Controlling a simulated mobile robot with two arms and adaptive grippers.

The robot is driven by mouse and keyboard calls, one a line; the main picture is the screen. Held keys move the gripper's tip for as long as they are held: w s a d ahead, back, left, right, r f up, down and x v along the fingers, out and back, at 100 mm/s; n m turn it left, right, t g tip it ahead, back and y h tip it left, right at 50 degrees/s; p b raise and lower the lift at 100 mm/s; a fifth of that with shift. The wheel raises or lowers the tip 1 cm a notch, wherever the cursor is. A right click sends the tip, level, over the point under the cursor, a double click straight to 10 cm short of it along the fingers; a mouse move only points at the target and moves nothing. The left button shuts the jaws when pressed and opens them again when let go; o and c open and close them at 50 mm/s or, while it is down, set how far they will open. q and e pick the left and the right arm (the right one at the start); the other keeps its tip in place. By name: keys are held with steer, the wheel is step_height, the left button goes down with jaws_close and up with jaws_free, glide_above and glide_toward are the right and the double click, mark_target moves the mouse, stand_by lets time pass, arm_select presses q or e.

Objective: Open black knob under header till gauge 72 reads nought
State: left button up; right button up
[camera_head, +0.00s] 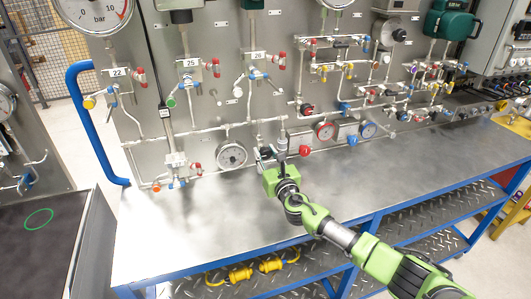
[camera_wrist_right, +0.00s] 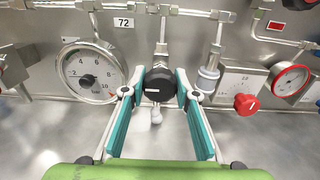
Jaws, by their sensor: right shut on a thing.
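The black knob (camera_wrist_right: 156,86), with a white mark on its face, sits on a fitting below a pipe in the right wrist view. My right gripper (camera_wrist_right: 160,92) has its teal fingers on either side of the knob and is shut on it. The white round gauge (camera_wrist_right: 92,70) is just left of the knob, near the label 72 (camera_wrist_right: 124,22). Its scale runs to 10 bar; the needle is too small to read surely. In the head view this gauge (camera_head: 231,155) is left of my right gripper (camera_head: 281,158), which hides the knob. My left gripper is not in view.
A red knob (camera_wrist_right: 246,104) and a red-rimmed gauge (camera_wrist_right: 290,80) are close to the right of my gripper. Pipes with several small valves cover the panel above. The metal bench top (camera_head: 190,215) is clear. A blue rail (camera_head: 95,125) stands at the left.

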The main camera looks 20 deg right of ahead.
steer(key=shift+f, duration=0.1)
stand_by(0.3)
steer(key=o, duration=1.1)
steer(key=s, duration=1.2)
steer(key=shift+d, duration=0.2)
